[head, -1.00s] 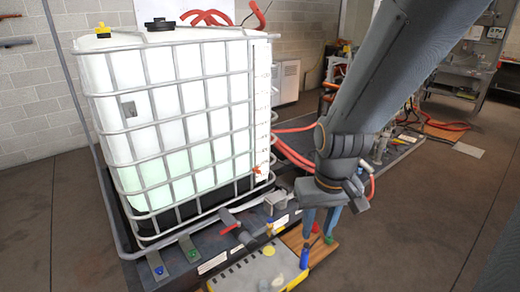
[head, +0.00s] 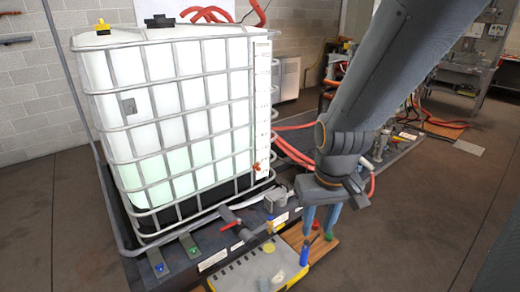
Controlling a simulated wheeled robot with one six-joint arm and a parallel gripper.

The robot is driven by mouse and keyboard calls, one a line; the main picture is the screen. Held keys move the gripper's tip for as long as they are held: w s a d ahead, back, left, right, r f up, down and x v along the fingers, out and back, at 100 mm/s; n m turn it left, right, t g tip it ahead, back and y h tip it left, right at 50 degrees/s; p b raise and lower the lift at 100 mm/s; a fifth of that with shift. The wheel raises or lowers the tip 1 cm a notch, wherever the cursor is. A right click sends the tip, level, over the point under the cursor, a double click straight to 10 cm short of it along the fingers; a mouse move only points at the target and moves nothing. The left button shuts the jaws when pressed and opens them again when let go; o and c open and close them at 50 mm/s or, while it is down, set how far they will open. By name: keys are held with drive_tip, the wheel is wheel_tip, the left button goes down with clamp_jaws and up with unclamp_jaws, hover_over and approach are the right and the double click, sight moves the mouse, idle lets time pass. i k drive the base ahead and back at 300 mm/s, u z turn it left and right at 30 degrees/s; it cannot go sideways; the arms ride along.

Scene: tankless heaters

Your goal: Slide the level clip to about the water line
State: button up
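A small orange-red clip (head: 256,167) sits low on the white gauge strip (head: 262,105) at the right front edge of the caged white tank (head: 170,90). The tank holds pale green liquid (head: 180,168); its upper edge shows faintly through the wall, and I cannot tell its exact height beside the strip. The clip looks near or a little below that edge. My gripper (head: 319,233) points down to the right of the tank, apart from the clip and lower. Its two blue fingers are apart, with nothing seen held between them.
Below my gripper are a wooden board (head: 322,246) with small coloured items, a blue bottle (head: 304,254) and a yellow-edged grey case (head: 250,272). A red-handled valve (head: 228,227) sticks out at the tank's front. Red hoses (head: 292,150) run behind my gripper.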

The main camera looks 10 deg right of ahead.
sight(255, 167)
drive_tip(key=k, duration=0.65)
drive_tip(key=z, duration=0.65)
drive_tip(key=i, duration=1.6)
drive_tip(key=u, duration=0.5)
